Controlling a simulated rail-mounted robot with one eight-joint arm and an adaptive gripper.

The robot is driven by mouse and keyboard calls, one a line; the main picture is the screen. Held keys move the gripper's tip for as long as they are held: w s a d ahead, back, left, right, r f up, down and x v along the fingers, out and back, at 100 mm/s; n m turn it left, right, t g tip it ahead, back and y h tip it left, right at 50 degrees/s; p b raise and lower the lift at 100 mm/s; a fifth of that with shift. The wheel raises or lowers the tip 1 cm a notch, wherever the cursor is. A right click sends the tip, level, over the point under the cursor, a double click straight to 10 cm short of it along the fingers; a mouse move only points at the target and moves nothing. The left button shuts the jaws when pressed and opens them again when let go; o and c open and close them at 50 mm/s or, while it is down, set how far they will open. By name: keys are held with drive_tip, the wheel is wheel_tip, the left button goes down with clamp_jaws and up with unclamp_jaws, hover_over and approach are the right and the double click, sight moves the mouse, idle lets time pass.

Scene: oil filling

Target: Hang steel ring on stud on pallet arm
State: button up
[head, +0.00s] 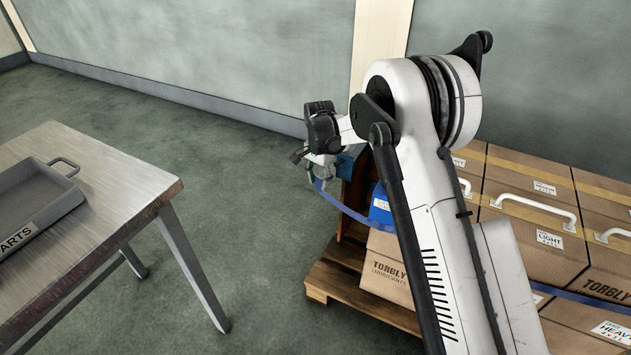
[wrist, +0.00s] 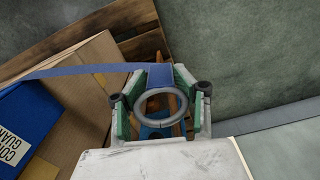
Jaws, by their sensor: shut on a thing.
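The steel ring (wrist: 140,112) is a pale grey loop on the end of a blue strap (wrist: 90,70) in the wrist view. My gripper (wrist: 162,108) is shut on it, with its green-padded fingers on either side. Behind the ring, a brown upright and a blue part (wrist: 152,131) show partly; I cannot make out the stud. In the head view my gripper (head: 318,172) is beside the brown pallet arm (head: 354,198) and a blue part by its top. The strap (head: 345,209) runs from the gripper toward the boxes. Whether the ring touches the stud is hidden.
Cardboard boxes (head: 530,240) stand on a wooden pallet (head: 335,283) at the right, with a blue box (head: 381,205) among them. A metal table (head: 120,185) with a grey parts tray (head: 62,198) is at the left. Open floor lies between.

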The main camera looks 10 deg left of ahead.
drive_tip(key=w+d+f, duration=0.1)
drive_tip(key=w+d, duration=0.5)
drive_tip(key=shift+f+b, duration=0.3)
drive_tip(key=shift+f, duration=0.05)
idle(1.2)
idle(0.7)
drive_tip(key=o, duration=1.2)
